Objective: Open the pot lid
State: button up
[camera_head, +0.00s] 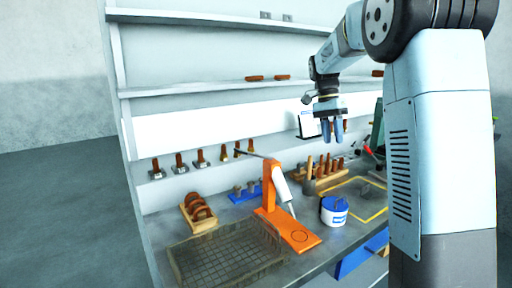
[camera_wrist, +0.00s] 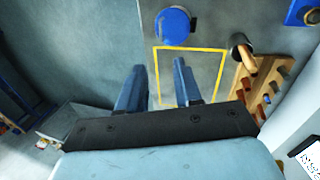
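A small pot (camera_head: 334,217), white with a blue band, stands upright on the workbench. Its blue lid (camera_head: 334,203) sits on top, with a raised part that looks like a knob. The wrist view shows the round blue lid (camera_wrist: 173,27) from above, at the top of the picture beyond my fingertips. My gripper (camera_head: 332,138) hangs high above the bench with its blue fingers pointing down, well apart from the pot. In the wrist view my gripper (camera_wrist: 160,66) has its two fingers spread with nothing between them.
A yellow outlined square (camera_wrist: 190,75) lies beside the pot. A wooden rack with several handles (camera_head: 318,180) stands behind. An orange stand (camera_head: 270,188) holding a white tool and a mesh basket (camera_head: 185,262) are left of the pot. Shelves (camera_head: 200,88) rise behind the bench.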

jog(key=s+r+n+t+y, duration=0.25)
jog(key=s+n+t, duration=0.3)
jog(key=s, duration=1.35)
jog(key=s+a+f+n+t, duration=0.1)
jog(key=s+a+f+n, duration=0.15)
jog(key=s, duration=0.35)
jog(key=s+a+f+n+t, duration=0.1)
jog(key=s+f+n+t, duration=0.15)
jog(key=s, duration=0.45)
jog(key=m+g, duration=0.4)
jog(key=m, duration=0.8)
send_over(343, 197)
jog(key=s+d, duration=0.1)
jog(key=s, duration=0.2)
jog(key=f, duration=0.1)
jog(key=x, duration=1.4)
jog(key=shift+d+f, duration=0.1)
grip_shut()
